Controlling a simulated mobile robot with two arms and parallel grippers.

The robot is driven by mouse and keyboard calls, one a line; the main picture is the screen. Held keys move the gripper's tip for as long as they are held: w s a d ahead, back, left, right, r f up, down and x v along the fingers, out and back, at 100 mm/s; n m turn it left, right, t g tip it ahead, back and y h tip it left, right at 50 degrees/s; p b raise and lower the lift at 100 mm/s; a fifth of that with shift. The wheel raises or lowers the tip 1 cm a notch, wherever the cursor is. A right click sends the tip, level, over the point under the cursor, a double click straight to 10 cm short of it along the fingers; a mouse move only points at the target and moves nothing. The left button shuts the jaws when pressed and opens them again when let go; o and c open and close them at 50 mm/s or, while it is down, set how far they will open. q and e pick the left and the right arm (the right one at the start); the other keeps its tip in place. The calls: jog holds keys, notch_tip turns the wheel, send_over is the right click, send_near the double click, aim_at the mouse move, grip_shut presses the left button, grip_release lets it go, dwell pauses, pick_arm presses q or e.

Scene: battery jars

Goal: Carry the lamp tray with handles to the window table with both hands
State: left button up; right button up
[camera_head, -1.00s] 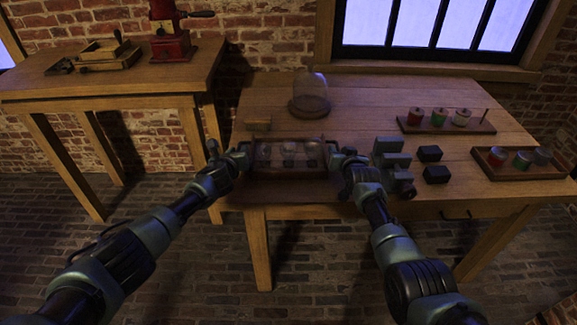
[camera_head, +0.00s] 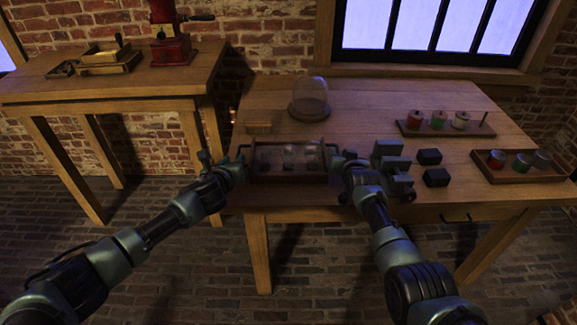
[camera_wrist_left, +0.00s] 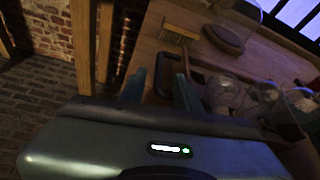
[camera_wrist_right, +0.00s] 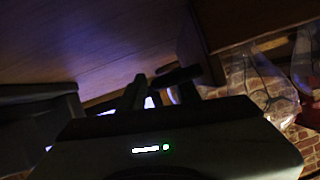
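The lamp tray (camera_head: 288,179), a dark wooden tray with several clear glass lamps, sits at the front left of the window table (camera_head: 375,95) in the head view. Its dark handles stand at its left and right ends. My left gripper (camera_head: 236,166) is at the left handle; in the left wrist view its two fingers (camera_wrist_left: 160,88) are apart, with the dark handle just past them. My right gripper (camera_head: 340,162) is at the right handle; in the dark right wrist view its fingers (camera_wrist_right: 158,92) look apart, near the handle. Contact there is hard to see.
Grey and black blocks (camera_head: 430,156) lie right of my right gripper. Two jar trays (camera_head: 445,131) are further right. Another table (camera_head: 110,85) stands at left.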

pick_arm(q)
jog(key=v, duration=0.5)
jog(key=shift+s, duration=0.15)
pick_arm(e)
jog(key=shift+v, duration=6.05)
jog(key=shift+w, duration=0.1)
